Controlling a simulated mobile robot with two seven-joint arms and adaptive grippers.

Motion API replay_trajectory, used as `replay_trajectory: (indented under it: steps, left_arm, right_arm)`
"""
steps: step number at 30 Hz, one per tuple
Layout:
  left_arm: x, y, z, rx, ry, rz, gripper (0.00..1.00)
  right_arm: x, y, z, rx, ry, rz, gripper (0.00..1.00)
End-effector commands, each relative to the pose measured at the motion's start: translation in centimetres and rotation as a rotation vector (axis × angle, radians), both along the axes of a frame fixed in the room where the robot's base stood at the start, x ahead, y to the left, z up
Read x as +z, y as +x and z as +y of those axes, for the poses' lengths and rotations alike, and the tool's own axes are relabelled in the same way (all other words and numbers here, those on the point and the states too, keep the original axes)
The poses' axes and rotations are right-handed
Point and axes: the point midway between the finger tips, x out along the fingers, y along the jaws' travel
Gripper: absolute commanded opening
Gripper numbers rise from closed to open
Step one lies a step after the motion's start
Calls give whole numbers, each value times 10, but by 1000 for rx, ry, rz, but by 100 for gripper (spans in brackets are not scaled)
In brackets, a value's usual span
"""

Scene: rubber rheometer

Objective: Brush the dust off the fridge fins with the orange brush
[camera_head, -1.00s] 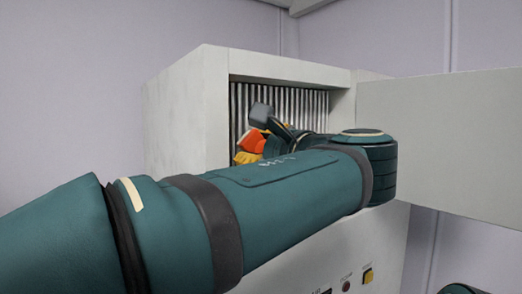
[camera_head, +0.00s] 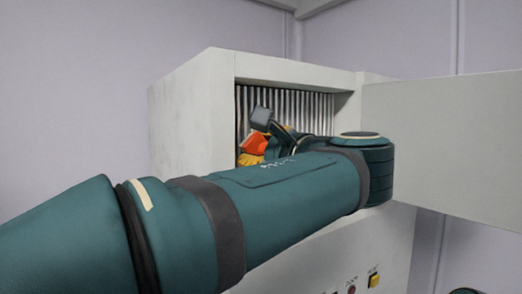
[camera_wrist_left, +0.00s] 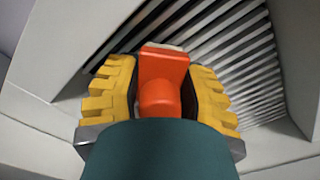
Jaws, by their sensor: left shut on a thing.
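The fridge (camera_head: 190,120) is a pale box with an open front, and upright metal fins (camera_head: 300,100) line the back of its opening. The fins also show in the left wrist view (camera_wrist_left: 225,50) as slanted grey slats. My left gripper (camera_head: 255,150) is inside the opening, close to the fins. Its yellow fingers are shut on the orange brush (camera_wrist_left: 165,75), one finger on each side. The brush also shows in the head view (camera_head: 253,145). I cannot make out dust. My right gripper is not in view.
The fridge door (camera_head: 440,140) stands open to the right. The lower front has a yellow switch (camera_head: 373,281) and a red button (camera_head: 351,289). My left forearm crosses the middle of the head view and hides part of the opening. The side walls are close around the gripper.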

Motion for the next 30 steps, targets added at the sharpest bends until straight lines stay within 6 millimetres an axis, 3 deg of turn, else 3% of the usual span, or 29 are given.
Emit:
replay_trajectory:
  steps: [30]
  left_arm:
    - [0,15,10,1,1,0,7]
  right_arm:
    - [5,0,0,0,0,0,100]
